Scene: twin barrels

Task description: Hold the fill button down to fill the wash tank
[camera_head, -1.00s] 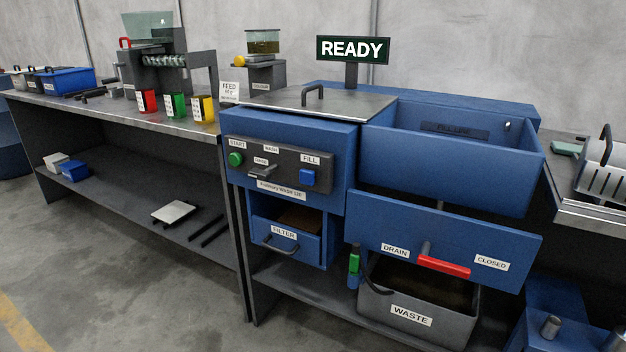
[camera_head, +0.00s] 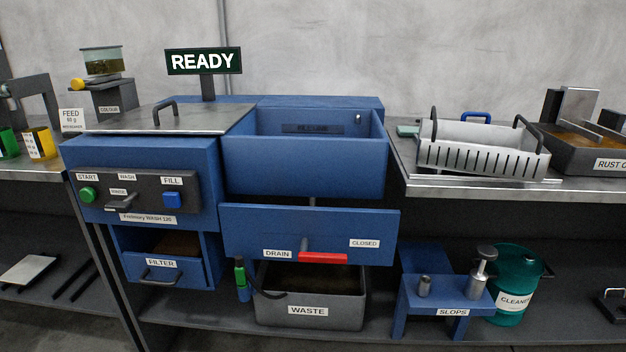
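The blue FILL button (camera_head: 172,199) sits under its white label on the dark control panel (camera_head: 137,190) of the blue wash machine. Nothing touches it. The open wash tank (camera_head: 304,168) is the blue box to the right of the panel; its floor is hidden, and no water shows in it. The sign (camera_head: 204,61) above reads READY. The red drain handle (camera_head: 322,257) lies level on the blue front panel, beside a CLOSED label. Neither of my grippers is in view.
A green START button (camera_head: 88,194) and a grey WASH/RINSE lever (camera_head: 121,200) share the panel. A metal lid (camera_head: 180,119) with a handle lies left of the tank. A slotted basket (camera_head: 483,148) stands on the right bench. A WASTE bin (camera_head: 310,295) sits below.

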